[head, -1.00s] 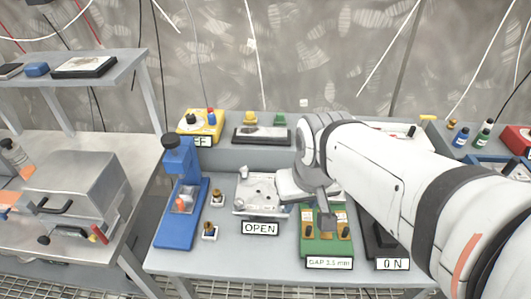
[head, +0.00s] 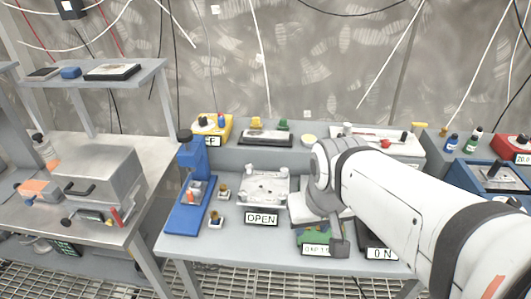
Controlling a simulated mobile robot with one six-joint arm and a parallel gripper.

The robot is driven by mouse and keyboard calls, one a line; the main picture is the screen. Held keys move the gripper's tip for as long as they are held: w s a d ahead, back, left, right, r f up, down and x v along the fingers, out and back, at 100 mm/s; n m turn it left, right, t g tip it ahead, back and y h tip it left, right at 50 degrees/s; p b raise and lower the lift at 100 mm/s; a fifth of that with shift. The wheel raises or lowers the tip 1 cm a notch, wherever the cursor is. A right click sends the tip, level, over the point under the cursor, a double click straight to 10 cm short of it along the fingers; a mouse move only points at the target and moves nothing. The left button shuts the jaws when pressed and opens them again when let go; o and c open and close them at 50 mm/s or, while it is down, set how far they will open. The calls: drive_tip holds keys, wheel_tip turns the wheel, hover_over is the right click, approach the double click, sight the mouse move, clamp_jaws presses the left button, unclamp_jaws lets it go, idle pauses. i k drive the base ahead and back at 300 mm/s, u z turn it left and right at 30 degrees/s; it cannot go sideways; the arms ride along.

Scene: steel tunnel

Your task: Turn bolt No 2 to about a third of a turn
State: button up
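A green block (head: 312,237) with a white gap label (head: 316,250) sits at the front of the middle bench, right of the OPEN sign. My arm and gripper hang over its right part and hide much of it. Bolt No 2 cannot be picked out; no number is readable. My gripper (head: 340,246) points down at the block's right front edge, in front of the label's right end. Its fingers are small and seen from behind, so I cannot tell whether they are open or touching anything.
A grey fixture (head: 265,185) stands behind the OPEN sign (head: 262,218). A blue press (head: 190,195) and small brass-topped parts (head: 215,219) stand left of it. A dark device with an ON sign (head: 381,254) is close on the right. Bare bench lies at front left.

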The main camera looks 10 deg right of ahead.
sight(282, 197)
drive_tip(key=i, duration=0.45)
drive_tip(key=u, duration=0.1)
drive_tip(key=k, duration=0.5)
drive_tip(key=z, duration=2.05)
drive_tip(key=k, duration=0.75)
drive_tip(key=u, duration=1.45)
drive_tip(key=i, duration=1)
